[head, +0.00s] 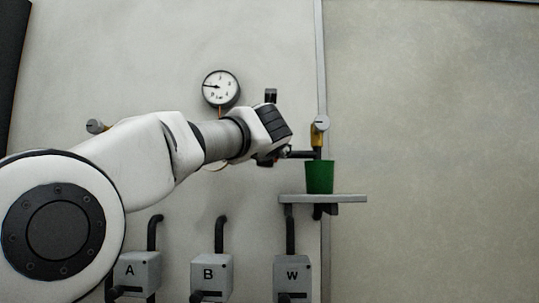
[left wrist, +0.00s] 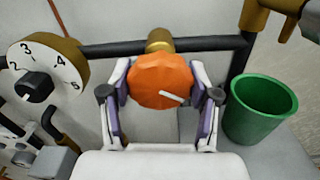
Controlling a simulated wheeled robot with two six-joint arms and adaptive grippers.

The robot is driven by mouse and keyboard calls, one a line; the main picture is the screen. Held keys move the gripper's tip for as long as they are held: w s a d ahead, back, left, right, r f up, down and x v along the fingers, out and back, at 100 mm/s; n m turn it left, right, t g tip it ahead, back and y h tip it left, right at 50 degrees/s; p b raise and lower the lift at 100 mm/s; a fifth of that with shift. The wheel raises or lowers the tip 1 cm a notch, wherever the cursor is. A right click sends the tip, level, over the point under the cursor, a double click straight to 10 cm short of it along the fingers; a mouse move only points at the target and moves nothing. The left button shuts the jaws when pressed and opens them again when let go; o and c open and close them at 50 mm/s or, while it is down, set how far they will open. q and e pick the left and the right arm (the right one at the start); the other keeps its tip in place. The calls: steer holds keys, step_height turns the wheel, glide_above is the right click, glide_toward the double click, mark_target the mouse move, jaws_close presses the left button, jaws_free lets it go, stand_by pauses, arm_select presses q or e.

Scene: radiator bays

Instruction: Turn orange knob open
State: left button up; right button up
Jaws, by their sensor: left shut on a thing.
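The orange knob (left wrist: 160,80) shows in the left wrist view, mounted on a brass fitting on a dark horizontal pipe. A short white mark on its face points right and slightly down. My left gripper (left wrist: 160,98) has one finger on each side of the knob and is shut on it. In the head view my left gripper (head: 278,150) is at the wall below and right of the round gauge, and the arm hides the knob there. My right gripper is in neither view.
A green cup (head: 320,178) stands on a small grey shelf (head: 345,198), right of the gripper, below a brass tap (head: 318,136). A pressure gauge (head: 221,88) is above the arm. A white numbered dial (left wrist: 42,72) is left of the knob. Boxes A (head: 138,268), B (head: 211,275) and W (head: 293,275) are below.

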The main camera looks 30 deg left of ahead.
arm_select(q)
steer(key=n, duration=0.2)
steer(key=n+b, duration=0.1)
steer(key=n, duration=0.1)
steer(key=n+b, duration=0.1)
steer(key=n, duration=0.1)
steer(key=shift+f, duration=0.25)
steer(key=n+b, duration=0.2)
steer(key=n, duration=0.4)
steer(key=shift+a+n, duration=0.1)
steer(key=shift+n, duration=0.3)
steer(key=n+b, duration=0.2)
steer(key=n, duration=0.4)
steer(key=n+b, duration=0.1)
steer(key=n, duration=0.4)
steer(key=shift+f+n, duration=0.1)
steer(key=shift+n, duration=0.3)
steer(key=o, duration=1.2)
steer(key=shift+s+r, duration=0.1)
steer(key=shift+r, duration=0.1)
